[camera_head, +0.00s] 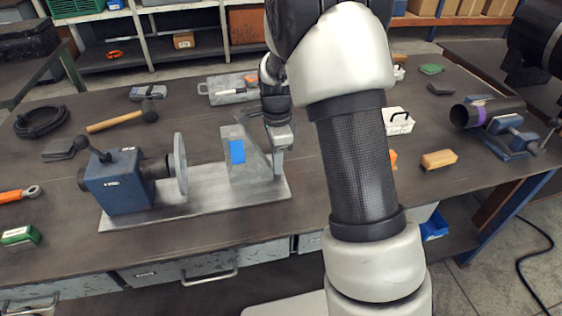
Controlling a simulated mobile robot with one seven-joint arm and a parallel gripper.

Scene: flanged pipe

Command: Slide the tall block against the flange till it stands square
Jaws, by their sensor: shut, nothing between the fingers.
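The tall block (255,167) is a grey wedge-shaped piece with a blue patch on its front side. It stands upright on a flat metal plate (215,196). The flange (180,163) is a thin grey disc on a dark pipe end, held in a blue clamp block (118,183) at the plate's left. A clear gap separates the flange from the tall block. My gripper (278,170) is shut and empty, pointing down at the right side of the tall block. Whether it touches the block I cannot tell.
A wooden-handled mallet (121,118), a black cable coil (41,122) and a grey tray (215,90) lie behind. A second pipe in a blue vise (508,135) and a wooden block (439,159) stand at right. Bare plate lies between flange and block.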

